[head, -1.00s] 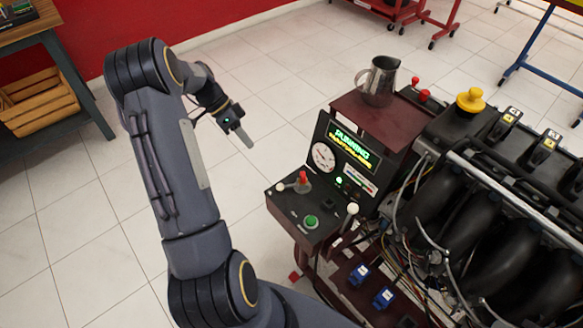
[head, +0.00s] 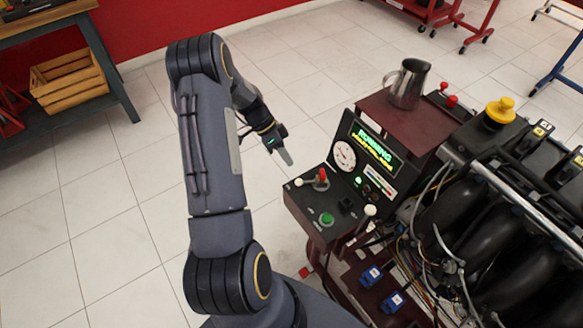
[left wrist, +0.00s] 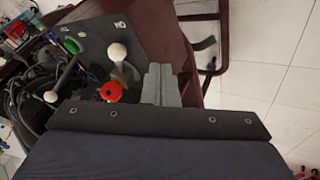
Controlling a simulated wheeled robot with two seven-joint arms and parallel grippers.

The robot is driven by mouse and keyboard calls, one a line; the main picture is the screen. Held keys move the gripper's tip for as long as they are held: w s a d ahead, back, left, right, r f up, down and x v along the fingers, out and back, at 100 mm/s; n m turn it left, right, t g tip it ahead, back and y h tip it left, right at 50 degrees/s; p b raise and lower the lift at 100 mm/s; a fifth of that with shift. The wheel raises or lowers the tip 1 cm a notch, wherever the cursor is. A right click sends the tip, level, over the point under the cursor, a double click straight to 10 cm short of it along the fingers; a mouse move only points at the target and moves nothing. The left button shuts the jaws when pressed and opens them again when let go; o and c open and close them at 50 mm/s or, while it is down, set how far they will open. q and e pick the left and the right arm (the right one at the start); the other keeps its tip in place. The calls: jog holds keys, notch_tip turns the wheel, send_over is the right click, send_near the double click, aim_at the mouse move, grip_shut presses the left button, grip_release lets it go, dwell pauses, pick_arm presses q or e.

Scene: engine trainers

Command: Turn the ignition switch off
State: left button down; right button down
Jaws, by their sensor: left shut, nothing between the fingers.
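The trainer's control panel (head: 303,205) carries a red-topped lever (head: 322,175), a white ball lever (head: 298,182), a green button (head: 327,219) and a small black switch (head: 346,203). I cannot tell for sure which is the ignition switch. The display (head: 376,147) reads RUNNING. My left gripper (head: 287,157) is shut and empty, above and just left of the panel's far edge, apart from the controls. In the left wrist view its fingers (left wrist: 160,85) are beside the red knob (left wrist: 112,92) and the white ball (left wrist: 118,50). My right gripper is out of view.
A metal jug (head: 408,84) stands on the red-brown box behind the display. The engine (head: 500,190) with hoses and a yellow cap (head: 500,111) is on the right. Blue connectors (head: 371,276) sit below the panel.

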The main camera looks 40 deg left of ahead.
aim_at(313, 181)
pick_arm(q)
jog(key=shift+s+d+f+p, duration=0.15)
jog(key=shift+s+d, duration=0.2)
jog(key=shift+d, duration=0.3)
jog(key=shift+s+d+f+p, duration=0.1)
jog(key=shift+s+d, duration=0.2)
jog(key=shift+d, duration=0.3)
jog(key=shift+s+d+f+p, duration=0.15)
jog(key=shift+s+d, duration=0.2)
jog(key=shift+d, duration=0.3)
jog(key=shift+s+d+n+b, duration=0.1)
jog(key=shift+s+n+b, duration=0.2)
jog(key=shift+b, duration=0.15)
